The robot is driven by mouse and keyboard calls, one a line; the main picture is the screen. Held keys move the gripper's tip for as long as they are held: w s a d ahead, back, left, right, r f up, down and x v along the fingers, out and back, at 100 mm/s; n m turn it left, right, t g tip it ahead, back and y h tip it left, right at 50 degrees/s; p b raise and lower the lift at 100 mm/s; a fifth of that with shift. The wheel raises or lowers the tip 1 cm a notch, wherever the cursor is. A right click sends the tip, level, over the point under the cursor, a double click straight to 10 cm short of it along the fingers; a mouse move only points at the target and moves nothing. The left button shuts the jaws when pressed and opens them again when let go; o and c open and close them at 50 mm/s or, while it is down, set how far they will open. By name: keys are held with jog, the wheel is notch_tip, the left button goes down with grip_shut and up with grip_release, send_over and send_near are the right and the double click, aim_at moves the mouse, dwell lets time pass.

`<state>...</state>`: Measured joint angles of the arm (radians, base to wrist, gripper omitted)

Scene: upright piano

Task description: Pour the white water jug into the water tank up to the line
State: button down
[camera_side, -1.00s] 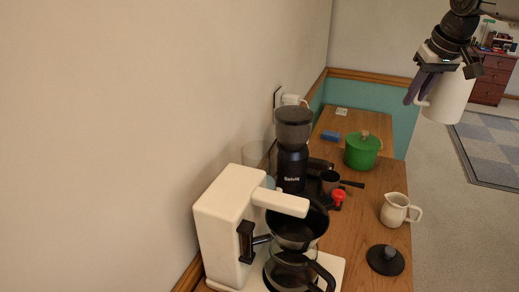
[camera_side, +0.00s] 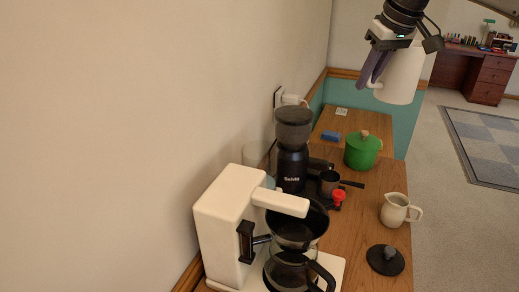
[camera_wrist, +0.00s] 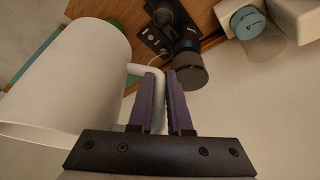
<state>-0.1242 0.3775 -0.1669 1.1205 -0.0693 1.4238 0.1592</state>
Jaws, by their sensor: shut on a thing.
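The white water jug (camera_side: 402,78) hangs high in the air at the upper right of the side view. My gripper (camera_side: 371,72) is shut on its handle, and the jug looks close to upright. In the wrist view the jug (camera_wrist: 75,80) fills the left side, with its handle between the purple fingers of my gripper (camera_wrist: 162,78). The white coffee maker (camera_side: 228,215) stands low on the counter, well to the left of the jug. A clear round vessel (camera_side: 255,154) behind it, partly hidden, seems to be the water tank. Its fill line cannot be made out.
A black grinder (camera_side: 293,150) stands beside the coffee maker. A green pot (camera_side: 362,152), a cream pitcher (camera_side: 396,211), a black lid (camera_side: 385,260) and a blue sponge (camera_side: 330,136) are on the wooden counter. The wall (camera_side: 150,120) closes the left side.

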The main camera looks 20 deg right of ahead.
jog(key=s+a+n+y, duration=0.15)
jog(key=a+n, duration=0.35)
jog(key=a, duration=1.6)
jog(key=s+a+n+g+y, duration=0.15)
jog(key=s+a+n, duration=0.45)
jog(key=a, duration=1)
jog(key=shift+s+a+f+m, duration=0.1)
jog(key=shift+s+f+m, duration=0.25)
jog(key=shift+f, duration=0.6)
jog(key=shift+s+d+f+m, duration=0.1)
jog(key=shift+s+f+m, duration=0.25)
jog(key=shift+f, duration=0.55)
jog(key=shift+s+a+f+m, duration=0.1)
jog(key=shift+s+f+m, duration=0.25)
jog(key=shift+f, duration=0.6)
jog(key=shift+r, duration=0.1)
jog(key=shift+w+d+r+m+g+y, duration=0.25)
jog(key=shift+w+d+r+g+y, duration=0.2)
jog(key=shift+y, duration=0.35)
jog(key=w+d+r+m+g+y, duration=0.1)
jog(key=w+d+r+g+y, duration=0.3)
jog(key=r+g+y, duration=0.1)
jog(key=shift+d+r+m+y, duration=0.35)
jog(key=shift+r+y, duration=0.35)
jog(key=shift+r, duration=0.25)
